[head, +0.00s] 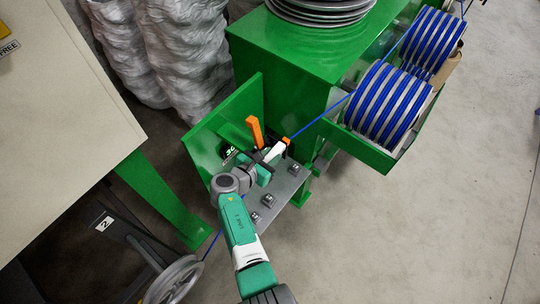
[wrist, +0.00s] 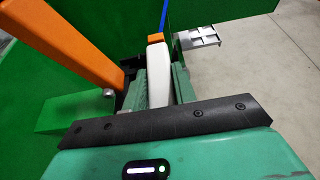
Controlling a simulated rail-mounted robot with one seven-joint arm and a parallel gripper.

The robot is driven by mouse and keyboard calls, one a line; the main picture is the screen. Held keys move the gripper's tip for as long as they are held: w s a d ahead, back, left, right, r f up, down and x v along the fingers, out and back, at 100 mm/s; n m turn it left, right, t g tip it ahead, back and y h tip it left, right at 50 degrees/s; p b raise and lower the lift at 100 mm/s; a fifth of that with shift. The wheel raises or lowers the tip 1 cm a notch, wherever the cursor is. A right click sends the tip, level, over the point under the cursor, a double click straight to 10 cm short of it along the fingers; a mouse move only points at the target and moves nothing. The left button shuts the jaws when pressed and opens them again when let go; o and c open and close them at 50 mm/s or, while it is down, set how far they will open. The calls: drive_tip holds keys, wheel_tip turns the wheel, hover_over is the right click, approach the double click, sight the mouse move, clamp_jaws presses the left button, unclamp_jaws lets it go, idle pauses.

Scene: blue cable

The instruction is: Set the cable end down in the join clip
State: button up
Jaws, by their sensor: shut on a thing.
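My gripper (wrist: 157,82) is shut on a white piece with an orange tip, which looks like the cable end (wrist: 156,70). The blue cable (wrist: 164,14) shows just beyond that tip. In the head view my gripper (head: 264,168) is over the green stand's grey shelf. The blue cable (head: 322,117) runs from it up to the spool at the right. An orange lever (wrist: 68,50) stands raised to the left of my fingers, by a black base that may be the join clip (wrist: 128,72). My fingers partly hide this base. I cannot tell whether the cable end touches it.
The green back panel (head: 238,105) rises close behind. Grey blocks (head: 266,200) sit on the shelf (head: 290,185). Blue cable spools (head: 388,103) stand at the right. A grey wheel (head: 176,281) with another blue cable is at the lower left. A pale table (head: 60,130) fills the left.

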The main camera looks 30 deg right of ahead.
drive_tip(key=o, duration=1)
drive_tip(key=shift+s+f, duration=0.1)
drive_tip(key=shift+a+r, duration=0.2)
drive_tip(key=shift+r, duration=0.1)
drive_tip(key=p+v, duration=0.3)
drive_tip(key=v, duration=0.4)
drive_tip(key=shift+s+a+f, duration=0.1)
drive_tip(key=shift+s+f, duration=0.05)
